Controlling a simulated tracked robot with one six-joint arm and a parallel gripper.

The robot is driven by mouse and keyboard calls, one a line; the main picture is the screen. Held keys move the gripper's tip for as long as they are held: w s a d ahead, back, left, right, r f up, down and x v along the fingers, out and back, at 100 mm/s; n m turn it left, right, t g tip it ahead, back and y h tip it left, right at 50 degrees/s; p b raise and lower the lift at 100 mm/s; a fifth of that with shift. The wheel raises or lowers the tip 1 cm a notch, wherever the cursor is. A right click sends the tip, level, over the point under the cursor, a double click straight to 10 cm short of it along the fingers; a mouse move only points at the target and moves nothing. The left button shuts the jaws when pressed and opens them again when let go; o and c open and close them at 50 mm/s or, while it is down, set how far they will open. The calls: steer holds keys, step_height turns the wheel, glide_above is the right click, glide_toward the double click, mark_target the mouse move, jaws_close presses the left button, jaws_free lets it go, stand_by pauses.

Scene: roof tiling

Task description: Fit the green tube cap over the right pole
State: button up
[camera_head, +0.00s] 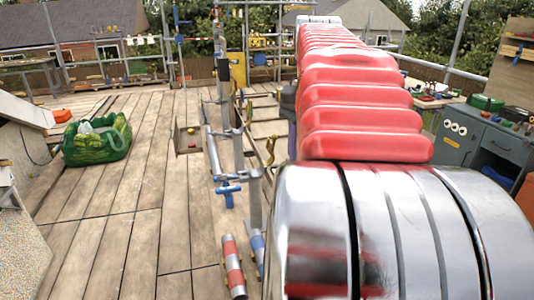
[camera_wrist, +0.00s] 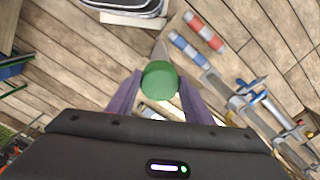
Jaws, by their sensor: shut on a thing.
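The green tube cap (camera_wrist: 159,76) is round and sits between the two purple fingers of my gripper (camera_wrist: 160,84) in the wrist view. My gripper is shut on it. A narrow grey-brown shape shows just beyond the cap; I cannot tell whether it is a pole. A red-and-white striped pole (camera_head: 233,268) and a blue-and-white striped pole (camera_head: 258,250) show low in the head view, the blue one to the right. They also show in the wrist view as the red one (camera_wrist: 205,32) and the blue one (camera_wrist: 188,50), apart from the cap. My arm hides the gripper in the head view.
Grey scaffold tubes with a blue clamp (camera_head: 228,190) stand beside the striped poles. A green bag (camera_head: 97,142) lies on the plank floor at left. A grey cabinet (camera_head: 480,140) stands at right. The planks between the bag and the tubes are mostly clear.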

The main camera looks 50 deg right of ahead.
steer(key=shift+f, duration=0.55)
steer(key=o, duration=1.6)
steer(key=shift+r, duration=6.85)
steer(key=shift+w, duration=0.1)
